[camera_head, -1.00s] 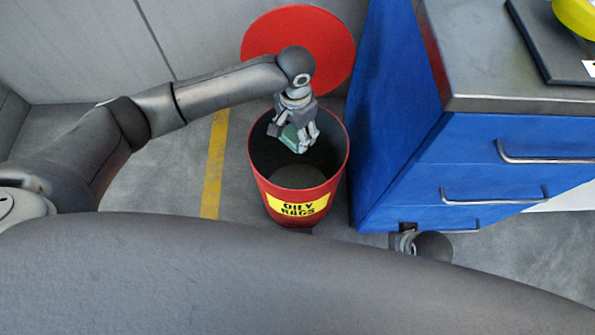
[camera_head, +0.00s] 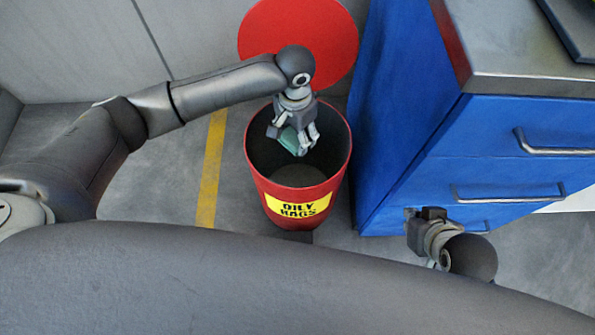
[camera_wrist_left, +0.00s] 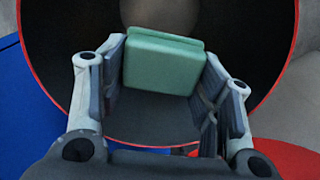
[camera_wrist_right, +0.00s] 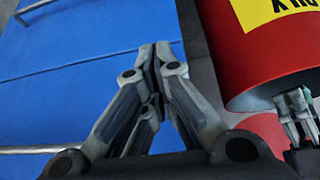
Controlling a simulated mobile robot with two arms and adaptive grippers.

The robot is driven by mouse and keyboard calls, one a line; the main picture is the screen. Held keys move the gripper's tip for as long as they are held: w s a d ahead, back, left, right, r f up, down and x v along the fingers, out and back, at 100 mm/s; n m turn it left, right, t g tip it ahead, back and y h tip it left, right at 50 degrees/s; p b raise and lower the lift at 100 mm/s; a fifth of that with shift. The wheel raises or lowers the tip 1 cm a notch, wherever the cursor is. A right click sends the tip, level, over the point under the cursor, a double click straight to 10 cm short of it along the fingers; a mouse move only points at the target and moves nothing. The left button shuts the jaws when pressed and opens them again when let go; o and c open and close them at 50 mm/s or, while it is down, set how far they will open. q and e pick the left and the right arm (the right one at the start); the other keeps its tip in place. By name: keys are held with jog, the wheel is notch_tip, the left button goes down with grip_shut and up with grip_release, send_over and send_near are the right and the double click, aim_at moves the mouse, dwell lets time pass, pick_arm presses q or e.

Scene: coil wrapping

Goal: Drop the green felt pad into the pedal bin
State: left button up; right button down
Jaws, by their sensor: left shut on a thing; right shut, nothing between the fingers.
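The pedal bin (camera_head: 258,190) is red with a yellow "OILY RAGS" label and a dark inside. Its round red lid (camera_head: 290,35) stands open behind it. My left gripper (camera_head: 296,146) is over the bin's mouth, shut on the green felt pad (camera_wrist_left: 162,62). The left wrist view shows the pad between the fingers, with the bin's rim around it. The pad is partly hidden by the fingers in the head view.
A blue drawer cabinet (camera_head: 480,140) with metal handles and a grey top (camera_head: 530,50) stands right of the bin. Grey floor with a yellow line (camera_head: 212,165) is clear on the left.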

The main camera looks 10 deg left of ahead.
pick_arm(q)
jog(key=shift+f, duration=0.2)
pick_arm(e)
jog(key=shift+w+a+t, duration=0.2)
jog(key=shift+w+t, duration=0.2)
jog(key=shift+w, duration=0.25)
pick_arm(q)
jog(key=o, duration=1.1)
jog(key=shift+c, duration=0.2)
notch_tip(320, 180, up, 12)
